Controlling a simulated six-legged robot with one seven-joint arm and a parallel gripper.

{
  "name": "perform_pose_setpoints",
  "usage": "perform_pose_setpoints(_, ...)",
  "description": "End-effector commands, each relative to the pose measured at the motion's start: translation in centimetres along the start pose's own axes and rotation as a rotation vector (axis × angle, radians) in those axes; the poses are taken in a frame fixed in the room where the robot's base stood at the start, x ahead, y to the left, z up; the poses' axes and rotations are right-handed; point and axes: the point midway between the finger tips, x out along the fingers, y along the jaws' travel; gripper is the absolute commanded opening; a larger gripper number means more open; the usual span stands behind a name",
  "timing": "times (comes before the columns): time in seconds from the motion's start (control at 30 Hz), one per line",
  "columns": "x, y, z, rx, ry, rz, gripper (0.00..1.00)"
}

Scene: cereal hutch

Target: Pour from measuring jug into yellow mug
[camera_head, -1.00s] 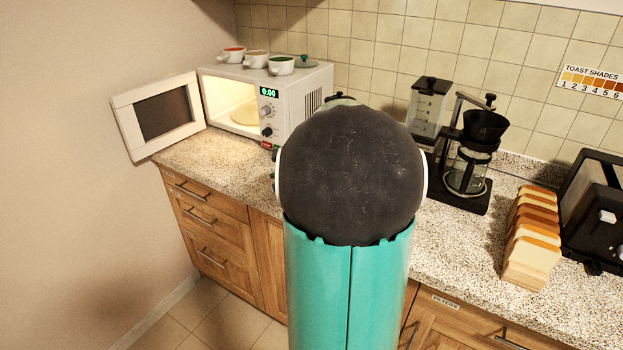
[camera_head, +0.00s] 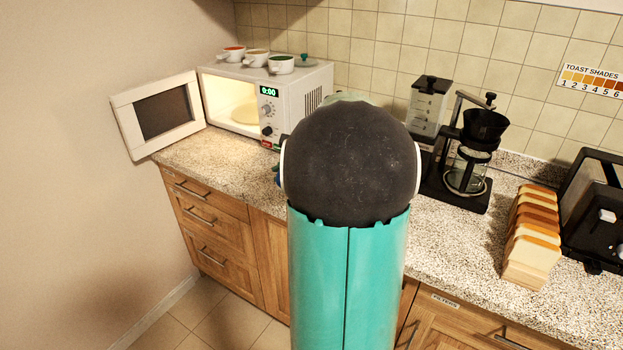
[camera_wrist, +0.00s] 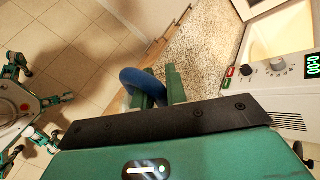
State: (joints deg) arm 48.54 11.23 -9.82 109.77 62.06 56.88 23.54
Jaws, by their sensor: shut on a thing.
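My gripper (camera_wrist: 161,85) shows in the wrist view, with its two green fingers close together. It is shut on a blue curved handle (camera_wrist: 131,76), which looks like the handle of the measuring jug. The jug's body is not clear in the wrist view. In the head view my arm hides the gripper and most of what it holds. A pale greenish edge (camera_head: 346,96) shows just above my arm's dark joint; I cannot tell what it belongs to. No yellow mug can be made out in either view.
A microwave (camera_head: 300,92) with its door (camera_head: 122,122) open stands at the back left, several small bowls or cups (camera_head: 281,66) on top. A coffee maker (camera_head: 455,190), bread slices (camera_head: 530,260) and a black toaster (camera_head: 590,225) stand to the right on the speckled counter (camera_head: 460,245).

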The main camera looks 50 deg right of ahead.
Motion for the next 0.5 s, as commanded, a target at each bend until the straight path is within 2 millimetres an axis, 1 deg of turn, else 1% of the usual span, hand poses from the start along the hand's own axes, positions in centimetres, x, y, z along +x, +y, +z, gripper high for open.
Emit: perform_pose_setpoints(0.5, -0.23, -0.42, -0.16, 0.040, -0.030, 0.018, 0.00)
